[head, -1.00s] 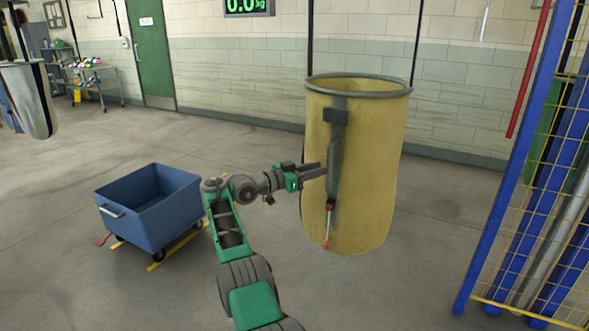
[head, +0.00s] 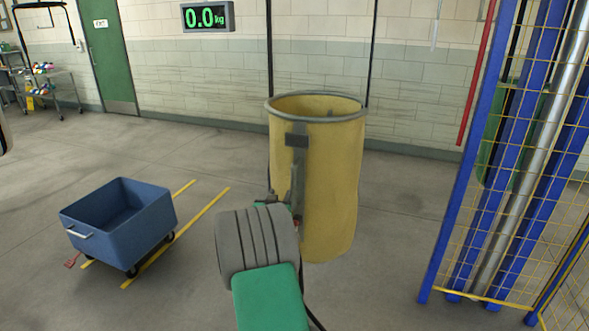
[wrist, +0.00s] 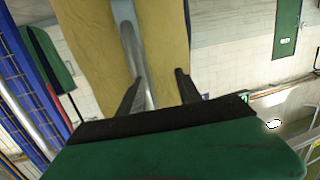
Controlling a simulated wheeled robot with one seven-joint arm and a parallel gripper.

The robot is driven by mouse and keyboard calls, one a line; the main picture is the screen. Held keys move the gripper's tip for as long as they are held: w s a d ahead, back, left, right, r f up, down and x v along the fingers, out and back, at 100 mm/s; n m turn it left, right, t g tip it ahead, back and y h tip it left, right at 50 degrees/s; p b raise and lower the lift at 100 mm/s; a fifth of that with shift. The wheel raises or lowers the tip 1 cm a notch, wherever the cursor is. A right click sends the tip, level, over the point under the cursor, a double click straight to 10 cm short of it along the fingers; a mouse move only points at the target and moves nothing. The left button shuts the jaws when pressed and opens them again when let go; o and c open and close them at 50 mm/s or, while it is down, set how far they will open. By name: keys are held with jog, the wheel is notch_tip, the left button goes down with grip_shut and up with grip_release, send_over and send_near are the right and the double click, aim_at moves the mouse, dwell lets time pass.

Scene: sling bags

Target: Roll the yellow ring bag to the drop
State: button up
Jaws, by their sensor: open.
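The yellow ring bag (head: 335,175) hangs upright from two dark straps, its grey ring rim (head: 315,117) open at the top. A grey vertical strap with a dark block (head: 297,140) runs down its front. My gripper is mostly hidden behind my arm at the bag's lower front in the head view. In the wrist view my gripper (wrist: 159,75) is open. Its fingers point at the yellow bag (wrist: 168,30), and the grey strap (wrist: 132,45) runs between or just behind them. I cannot tell whether they touch it. I cannot identify the drop for certain.
A blue wheeled cart (head: 118,225) stands at left beside yellow floor lines (head: 178,235). A blue-framed yellow mesh fence (head: 465,190) stands at right. Open floor lies between cart and bag.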

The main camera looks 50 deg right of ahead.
aim_at(295, 181)
jog(key=s+d, duration=0.1)
jog(key=s+d+h, duration=0.1)
jog(key=shift+s+d+r+p, duration=0.1)
jog(key=shift+s+r+p, duration=0.25)
jog(key=shift+s+p, duration=0.05)
jog(key=shift+d+t, duration=0.3)
jog(key=p+x, duration=0.2)
jog(key=x, duration=0.5)
jog(key=shift+w+d, duration=0.1)
jog(key=shift+d, duration=0.05)
grip_shut()
dwell(0.5)
